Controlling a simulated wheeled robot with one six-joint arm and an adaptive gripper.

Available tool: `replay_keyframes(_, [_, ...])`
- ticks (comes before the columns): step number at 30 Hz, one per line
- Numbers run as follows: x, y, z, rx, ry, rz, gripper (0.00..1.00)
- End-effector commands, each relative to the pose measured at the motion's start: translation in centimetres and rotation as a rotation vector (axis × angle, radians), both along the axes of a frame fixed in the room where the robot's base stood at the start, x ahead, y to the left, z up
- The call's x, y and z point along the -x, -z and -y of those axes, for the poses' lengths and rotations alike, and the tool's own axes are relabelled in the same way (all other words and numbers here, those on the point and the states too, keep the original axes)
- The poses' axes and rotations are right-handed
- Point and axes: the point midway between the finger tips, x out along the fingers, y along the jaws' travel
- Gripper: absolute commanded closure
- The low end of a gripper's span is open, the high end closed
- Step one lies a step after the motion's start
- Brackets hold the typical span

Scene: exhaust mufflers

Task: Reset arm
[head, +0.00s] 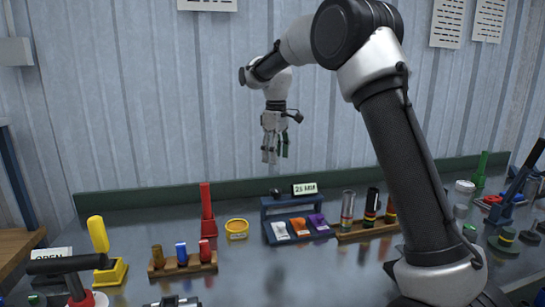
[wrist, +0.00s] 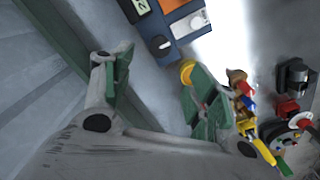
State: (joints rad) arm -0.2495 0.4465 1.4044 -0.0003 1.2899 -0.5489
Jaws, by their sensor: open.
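My gripper (head: 272,148) hangs fingers-down at the end of my raised arm, above the back part of the metal bench, in front of the corrugated wall. It is open and empty. In the wrist view its two green-padded fingers (wrist: 160,100) are spread wide apart, with only bare bench and the green back edge between and behind them. No object touches the fingers.
Below stand a blue rack (head: 268,214) with small packets, a yellow round tin (head: 237,228), a red upright tool (head: 207,215) and a wooden block (head: 160,269) with coloured pieces. Wooden holders with cylinders stand right of the rack. The bench front is partly clear.

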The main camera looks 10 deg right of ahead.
Motion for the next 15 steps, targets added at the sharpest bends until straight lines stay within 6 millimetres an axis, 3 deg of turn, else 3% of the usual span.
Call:
replay_keyframes(4, [-0.5,0.2,-0.1,-0.006,0.078,0.02,0.42])
replay_keyframes(7, [1.3,3.3,0.3,0.006,0.169,-0.02,0.42])
replay_keyframes(10, [4.9,3.9,1.5,0.011,0.264,-0.03,0.42])
replay_keyframes(15, [11.6,2.8,4.5,0.003,0.408,-0.01,0.42])
